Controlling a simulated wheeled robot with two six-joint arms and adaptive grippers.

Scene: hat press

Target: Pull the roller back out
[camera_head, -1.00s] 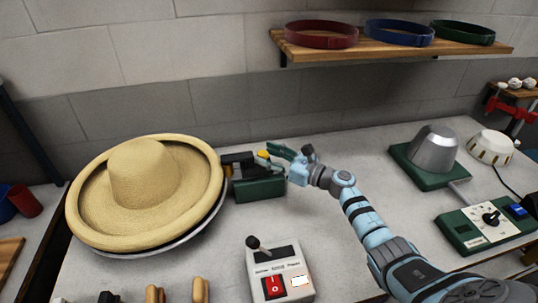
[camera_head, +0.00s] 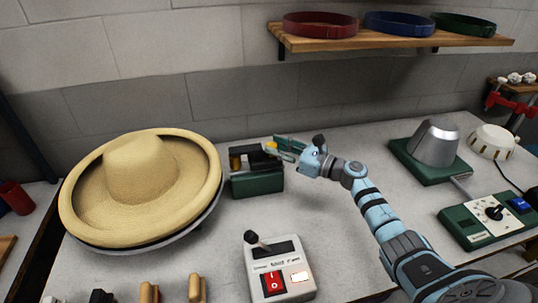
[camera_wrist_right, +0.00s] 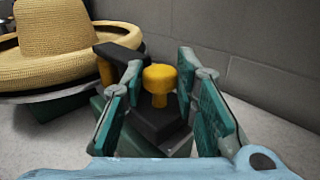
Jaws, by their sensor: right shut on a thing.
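The roller unit is a black sliding head (camera_head: 257,158) with a brass roller (camera_head: 235,162) at its left end and a yellow knob (camera_head: 271,146) on top. It sits on a green base (camera_head: 257,184). My right gripper (camera_head: 279,147) is shut on the yellow knob, which shows between its fingers in the right wrist view (camera_wrist_right: 159,78). The straw hat (camera_head: 142,178) lies on a round grey plate just left of the unit. The brass roller stands close beside the hat's brim; I cannot tell whether they touch. My left gripper is out of view.
A control box (camera_head: 279,268) with a lever and red switch stands in front. A metal dome on a green base (camera_head: 430,165) and a green control panel (camera_head: 488,222) stand at right. A shelf (camera_head: 395,38) holds hat bands. Wooden-handled tools lie at front left.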

